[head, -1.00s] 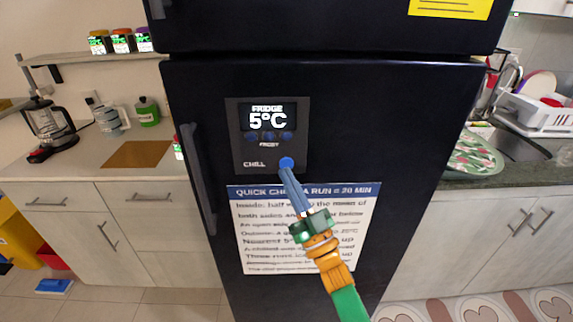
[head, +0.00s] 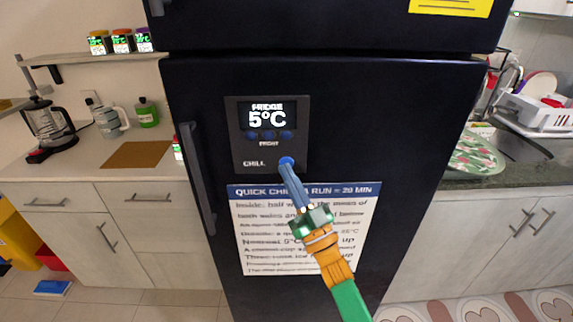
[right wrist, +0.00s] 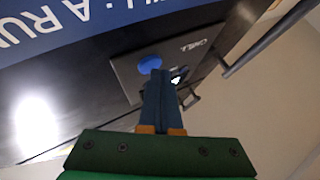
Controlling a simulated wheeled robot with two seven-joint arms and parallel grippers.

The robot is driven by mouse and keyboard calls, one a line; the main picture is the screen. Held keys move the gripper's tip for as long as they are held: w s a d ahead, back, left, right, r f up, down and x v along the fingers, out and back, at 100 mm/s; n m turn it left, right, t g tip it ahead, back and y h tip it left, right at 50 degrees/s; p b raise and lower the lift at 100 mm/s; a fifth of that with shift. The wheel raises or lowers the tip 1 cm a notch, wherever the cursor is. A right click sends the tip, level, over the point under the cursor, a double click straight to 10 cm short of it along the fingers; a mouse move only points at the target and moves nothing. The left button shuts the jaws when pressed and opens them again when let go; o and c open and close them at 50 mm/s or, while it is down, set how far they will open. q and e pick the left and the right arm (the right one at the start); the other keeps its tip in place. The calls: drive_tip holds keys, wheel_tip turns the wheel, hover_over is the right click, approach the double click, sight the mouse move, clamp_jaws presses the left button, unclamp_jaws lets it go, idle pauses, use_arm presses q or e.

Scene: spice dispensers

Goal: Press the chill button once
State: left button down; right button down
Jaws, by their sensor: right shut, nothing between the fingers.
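The chill button is a round blue button (head: 286,161) at the lower right of the dark control panel (head: 240,140) on the black fridge door, beside the label "CHILL". It also shows in the right wrist view (right wrist: 150,64). My right gripper (head: 287,170) is shut and empty, its blue fingers pointing up at the button. In the head view the fingertips overlap the button's lower edge. In the right wrist view the fingertips (right wrist: 160,73) lie just below the button; I cannot tell whether they touch it. The display (head: 267,117) reads 5°C. My left gripper is not in view.
Several small blue buttons (head: 269,135) sit under the display. A white instruction sheet (head: 300,240) is on the door below the panel. The fridge handle (head: 196,180) stands out at the left. A dish rack (head: 540,115) is on the right counter.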

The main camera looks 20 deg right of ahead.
drive_tip(key=shift+w, duration=0.2)
idle(0.6)
drive_tip(key=shift+s+a+p, duration=0.15)
drive_tip(key=shift+s+p, duration=0.25)
drive_tip(key=shift+s, duration=0.35)
drive_tip(key=s+p, duration=0.1)
drive_tip(key=s, duration=0.1)
drive_tip(key=s+a+p, duration=0.1)
drive_tip(key=s+p, duration=0.1)
drive_tip(key=shift+s+a, duration=0.2)
drive_tip(key=shift+s, duration=0.15)
